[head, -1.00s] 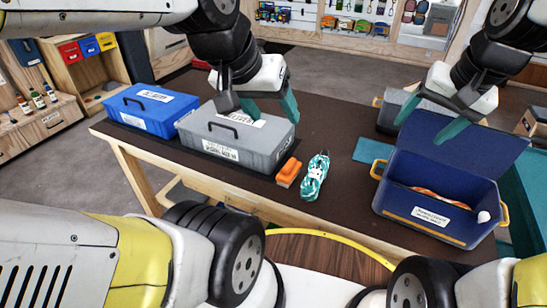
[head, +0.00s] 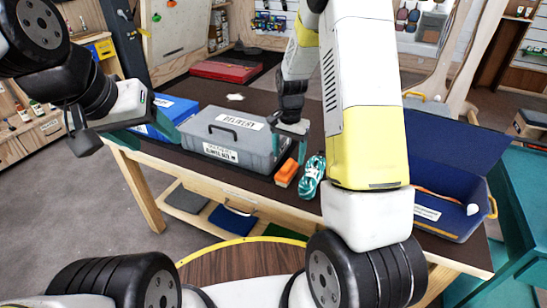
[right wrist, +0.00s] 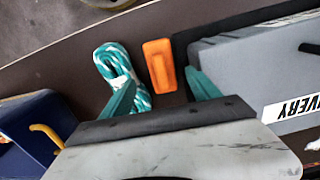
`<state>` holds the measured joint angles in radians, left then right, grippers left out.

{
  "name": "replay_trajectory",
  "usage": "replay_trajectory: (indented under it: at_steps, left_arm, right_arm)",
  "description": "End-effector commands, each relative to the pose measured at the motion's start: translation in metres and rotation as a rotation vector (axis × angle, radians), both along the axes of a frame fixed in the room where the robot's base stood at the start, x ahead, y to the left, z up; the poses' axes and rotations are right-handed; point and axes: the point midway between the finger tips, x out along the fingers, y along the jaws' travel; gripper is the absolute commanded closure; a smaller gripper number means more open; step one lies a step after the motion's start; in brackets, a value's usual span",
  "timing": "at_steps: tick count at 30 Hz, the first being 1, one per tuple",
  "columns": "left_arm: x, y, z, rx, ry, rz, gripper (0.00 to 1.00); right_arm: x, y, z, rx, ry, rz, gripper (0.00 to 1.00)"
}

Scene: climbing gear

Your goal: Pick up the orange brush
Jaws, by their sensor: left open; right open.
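The orange brush (head: 287,173) lies on the dark tabletop between the grey lidded box and a coiled teal-and-white rope (head: 311,178). It also shows in the right wrist view (right wrist: 159,66), lying between and beyond my fingertips. My right gripper (head: 291,135) is open and empty, just above and behind the brush; in the right wrist view its teal fingers (right wrist: 163,92) stand apart, one near the rope and one near the grey box. My left gripper (head: 142,122) is open and empty at the left, by the blue box.
The grey box (head: 235,140) stands close on the brush's left, with a blue box (head: 165,115) farther left. An open navy bin (head: 450,221) is at the right, partly behind my right arm. A red case (head: 225,69) lies at the back.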

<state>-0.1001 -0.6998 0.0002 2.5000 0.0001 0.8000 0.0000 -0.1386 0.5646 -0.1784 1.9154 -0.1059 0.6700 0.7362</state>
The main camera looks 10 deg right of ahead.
Motion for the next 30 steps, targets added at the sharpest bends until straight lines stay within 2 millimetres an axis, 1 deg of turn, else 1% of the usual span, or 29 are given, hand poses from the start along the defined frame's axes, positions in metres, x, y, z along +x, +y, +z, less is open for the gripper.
replay_trajectory:
  at_steps: [10,14,20,23,24,26,30]
  left_arm:
    - [0.000,0.000,0.000,0.000,0.000,0.000,0.37]
    - [0.000,0.000,0.000,0.000,0.000,0.000,0.37]
    - [0.000,0.000,0.000,0.000,0.000,0.000,0.37]
    - [0.000,0.000,0.000,0.000,0.000,0.000,0.37]
    - [0.000,0.000,0.000,0.000,0.000,0.000,0.37]
    - [0.000,0.000,0.000,0.000,0.000,0.000,0.37]
    - [0.000,0.000,0.000,0.000,0.000,0.000,0.37]
  right_arm:
    - [0.003,0.002,-0.048,0.000,0.002,0.002,0.29]
    - [0.004,0.002,-0.055,0.001,-0.001,0.002,0.29]
    - [0.004,0.002,-0.056,0.000,-0.001,0.002,0.29]
    - [0.004,0.002,-0.056,0.001,-0.001,0.002,0.47]
    - [0.004,0.002,-0.056,0.001,-0.001,0.002,0.55]
    - [0.004,0.002,-0.055,0.001,-0.001,0.002,0.66]
    - [0.004,0.002,-0.055,0.001,-0.001,0.002,0.94]
